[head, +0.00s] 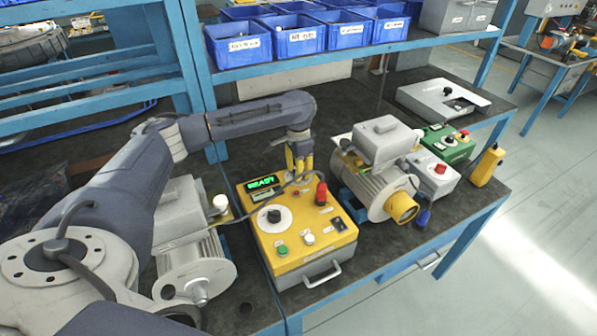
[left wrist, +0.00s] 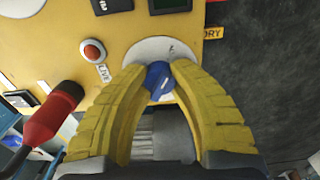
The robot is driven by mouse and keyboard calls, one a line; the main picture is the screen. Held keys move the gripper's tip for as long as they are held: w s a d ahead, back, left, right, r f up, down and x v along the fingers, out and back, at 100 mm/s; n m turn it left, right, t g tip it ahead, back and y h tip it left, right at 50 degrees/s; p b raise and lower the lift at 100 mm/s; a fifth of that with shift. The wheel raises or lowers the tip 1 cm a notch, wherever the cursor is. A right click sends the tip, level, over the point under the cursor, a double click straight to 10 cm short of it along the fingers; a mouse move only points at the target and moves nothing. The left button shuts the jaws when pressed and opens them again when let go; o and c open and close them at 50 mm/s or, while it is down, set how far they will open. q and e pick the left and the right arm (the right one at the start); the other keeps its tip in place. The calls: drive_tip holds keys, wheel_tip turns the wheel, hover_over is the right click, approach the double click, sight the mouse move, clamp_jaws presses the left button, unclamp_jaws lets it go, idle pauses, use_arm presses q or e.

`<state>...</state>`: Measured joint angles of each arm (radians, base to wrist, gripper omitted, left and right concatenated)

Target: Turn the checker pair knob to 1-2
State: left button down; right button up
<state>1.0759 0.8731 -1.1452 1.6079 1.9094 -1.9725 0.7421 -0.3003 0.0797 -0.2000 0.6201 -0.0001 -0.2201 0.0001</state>
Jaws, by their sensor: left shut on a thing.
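The yellow checker box (head: 296,262) stands on the bench with its green READY display (head: 262,183) lit. My left gripper (head: 300,172) reaches down over the back part of the box. In the left wrist view its yellow fingers (left wrist: 158,75) are closed on a small blue knob (left wrist: 157,82) on a white round dial plate (left wrist: 137,50). The fingers cover part of the plate, and its markings are too small to read. In the head view the gripper hides this knob. A black knob on another white dial (head: 273,215) sits nearer the front. My right gripper is not in view.
A red plug (head: 321,193) stands on the box, close to my left gripper, with a cable nearby. A motor with a yellow end (head: 402,207) stands to the right, another motor (head: 197,267) to the left. Blue bins (head: 238,44) line the shelf behind.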

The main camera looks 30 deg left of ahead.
use_arm(q)
drive_tip(key=m, duration=0.4)
drive_tip(key=shift+m, duration=1.8)
drive_tip(key=c, duration=1)
unclamp_jaws()
wheel_tip(320, 180, up, 12)
